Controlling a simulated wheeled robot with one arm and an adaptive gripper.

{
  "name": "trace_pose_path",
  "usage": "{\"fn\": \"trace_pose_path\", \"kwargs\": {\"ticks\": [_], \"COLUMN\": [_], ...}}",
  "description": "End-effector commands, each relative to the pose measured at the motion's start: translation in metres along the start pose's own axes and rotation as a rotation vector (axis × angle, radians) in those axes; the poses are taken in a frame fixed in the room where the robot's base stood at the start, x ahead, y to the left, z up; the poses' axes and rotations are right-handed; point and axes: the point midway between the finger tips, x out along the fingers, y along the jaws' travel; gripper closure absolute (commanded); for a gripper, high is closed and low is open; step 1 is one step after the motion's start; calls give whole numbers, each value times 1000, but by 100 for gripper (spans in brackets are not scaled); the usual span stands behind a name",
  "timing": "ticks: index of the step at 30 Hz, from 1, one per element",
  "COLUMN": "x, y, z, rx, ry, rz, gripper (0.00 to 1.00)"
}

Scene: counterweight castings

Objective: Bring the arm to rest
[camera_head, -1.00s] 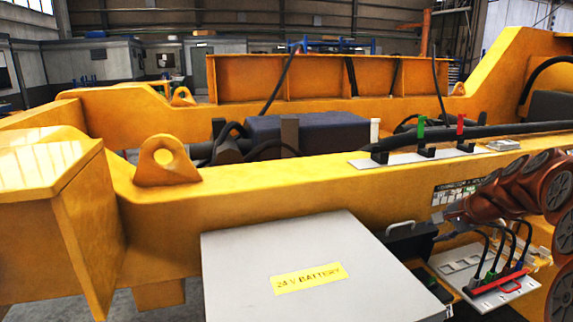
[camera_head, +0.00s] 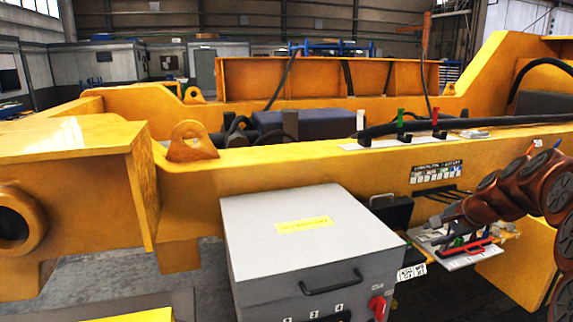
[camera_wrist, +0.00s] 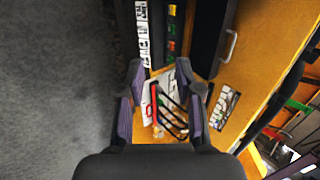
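My arm, with reddish-brown joints, reaches in from the right side of the head view. My gripper (camera_head: 447,215) is over or beside the ledge with the connector plate (camera_head: 472,258), and its fingers are small and dark there. In the wrist view my gripper (camera_wrist: 161,82) has its two purple-grey fingers wide apart, with nothing held between them. Beyond the fingers the same plate shows with its red handle (camera_wrist: 154,104) and black cables (camera_wrist: 172,112). Whether the fingers touch anything is not clear.
A grey battery box (camera_head: 300,235) with a black handle and red knob stands left of the arm. The yellow machine frame (camera_head: 330,165) runs behind. A black box (camera_head: 393,211) sits between battery box and gripper. Open grey floor (camera_wrist: 50,90) fills the left of the wrist view.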

Motion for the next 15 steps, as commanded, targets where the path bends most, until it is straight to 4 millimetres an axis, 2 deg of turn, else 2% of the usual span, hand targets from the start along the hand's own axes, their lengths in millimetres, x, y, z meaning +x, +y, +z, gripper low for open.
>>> {"fn": "trace_pose_path", "kwargs": {"ticks": [8, 15], "x": [-2, -8], "y": [11, 28], "z": [42, 94], "rx": [-93, -215], "ry": [-48, -105], "rz": [54, 119], "gripper": [65, 65]}}
